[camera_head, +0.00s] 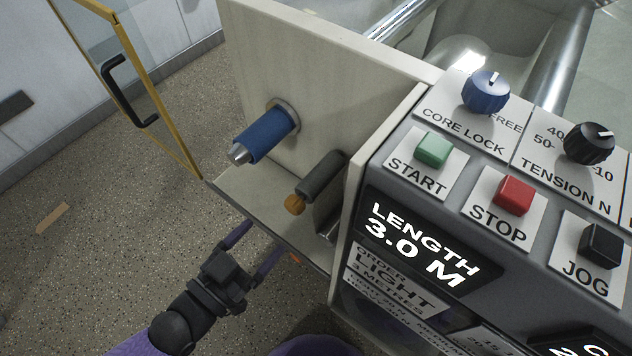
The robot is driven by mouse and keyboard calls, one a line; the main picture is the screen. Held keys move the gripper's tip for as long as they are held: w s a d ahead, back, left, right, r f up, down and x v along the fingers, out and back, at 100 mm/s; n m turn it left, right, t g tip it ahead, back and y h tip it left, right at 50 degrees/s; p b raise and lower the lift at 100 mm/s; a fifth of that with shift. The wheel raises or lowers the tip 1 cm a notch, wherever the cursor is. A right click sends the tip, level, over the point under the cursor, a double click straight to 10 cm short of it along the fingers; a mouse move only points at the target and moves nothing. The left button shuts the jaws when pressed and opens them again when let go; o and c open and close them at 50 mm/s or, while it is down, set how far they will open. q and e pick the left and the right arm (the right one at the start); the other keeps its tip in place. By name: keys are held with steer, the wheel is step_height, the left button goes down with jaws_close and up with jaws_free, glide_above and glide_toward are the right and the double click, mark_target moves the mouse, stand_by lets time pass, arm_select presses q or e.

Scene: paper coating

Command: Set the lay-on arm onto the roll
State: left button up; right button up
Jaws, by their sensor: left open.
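A blue cylinder with a metal tip (265,137) sticks out from the cream side panel of the machine; it looks like the core or roll spindle, and no paper shows on it. Below and right of it is a dark grey bar with an orange end (318,178), likely the lay-on arm. It stands apart from the blue cylinder. My left gripper (262,240) is open and empty, with purple fingers, just below and left of the orange end and not touching it. My right gripper is out of view.
The control panel with START (434,149), STOP (514,194) and JOG (600,246) buttons fills the right side. The display (425,240) reads LENGTH 3.0 M. A yellow-framed clear door (160,90) stands open at upper left. The floor at left is mostly clear.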

mark_target(291, 210)
arm_select(q)
steer(key=b+x, duration=0.2)
steer(key=x, duration=0.6)
steer(key=shift+w+d+f, duration=0.1)
steer(key=shift+w+d, duration=0.1)
steer(key=shift+d, duration=0.1)
steer(key=shift+w+d+b, duration=0.25)
steer(key=shift+w+b, duration=0.05)
steer(key=shift+w, duration=0.05)
steer(key=shift+c, duration=0.4)
steer(key=c, duration=0.5)
jaws_close()
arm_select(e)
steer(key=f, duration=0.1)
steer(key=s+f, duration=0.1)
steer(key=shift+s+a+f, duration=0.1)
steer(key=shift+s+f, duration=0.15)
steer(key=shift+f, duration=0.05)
